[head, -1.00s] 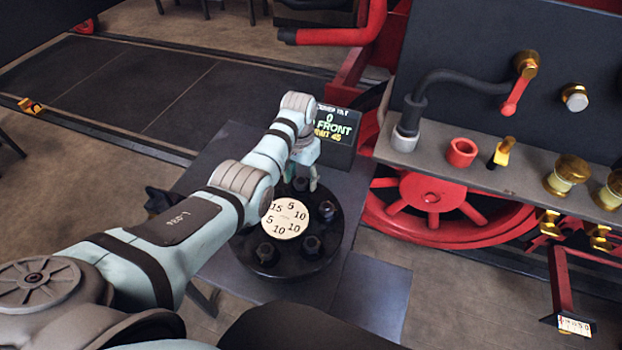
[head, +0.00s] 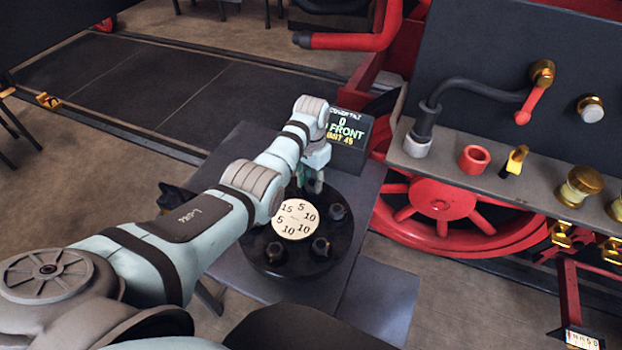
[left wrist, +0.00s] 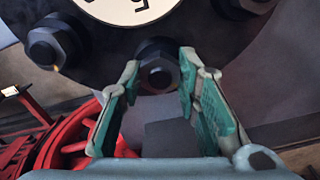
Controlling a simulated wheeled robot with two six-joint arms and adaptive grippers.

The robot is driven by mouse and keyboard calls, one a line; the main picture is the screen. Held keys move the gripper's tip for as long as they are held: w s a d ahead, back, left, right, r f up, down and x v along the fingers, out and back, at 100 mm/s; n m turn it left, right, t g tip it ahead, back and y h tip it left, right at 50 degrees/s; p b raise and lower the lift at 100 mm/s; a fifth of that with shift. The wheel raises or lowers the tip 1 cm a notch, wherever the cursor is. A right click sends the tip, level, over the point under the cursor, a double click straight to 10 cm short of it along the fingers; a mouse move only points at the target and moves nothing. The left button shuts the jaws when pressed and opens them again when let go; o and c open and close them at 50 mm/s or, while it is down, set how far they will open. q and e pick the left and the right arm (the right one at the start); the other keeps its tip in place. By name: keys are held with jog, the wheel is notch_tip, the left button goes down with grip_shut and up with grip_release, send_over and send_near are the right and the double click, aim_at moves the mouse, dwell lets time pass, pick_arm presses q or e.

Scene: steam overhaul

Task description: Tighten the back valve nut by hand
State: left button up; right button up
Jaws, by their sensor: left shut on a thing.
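The black round valve cover (head: 262,232) carries a cream dial plate (head: 295,220) printed with the numbers 5, 10 and 15, ringed by dark hex nuts. My left gripper (head: 311,187) is at the back of the cover, pointing down over the back valve nut, which it mostly hides in the head view. In the left wrist view the back nut (left wrist: 157,76) sits between the two green fingertips of my left gripper (left wrist: 159,66), shut on it. Other nuts show at the right (head: 337,211) and front (head: 320,247) of the cover. My right gripper is not in view.
A small display (head: 347,140) reading 0 and FRONT stands just behind the cover. A grey shelf (head: 450,172) with a red ring (head: 474,160) and brass fittings lies to the right, above a red wheel (head: 440,205). Open floor lies to the left.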

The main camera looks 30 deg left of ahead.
pick_arm(q)
jog(key=m, duration=0.3)
jog(key=shift+p, duration=0.4)
jog(key=m, duration=0.6)
jog(key=shift+w, duration=0.1)
jog(key=o, duration=1.2)
jog(key=shift+d, duration=0.1)
jog(key=shift+c, duration=0.2)
jog(key=shift+w, duration=0.1)
notch_tip(320, 180, up, 12)
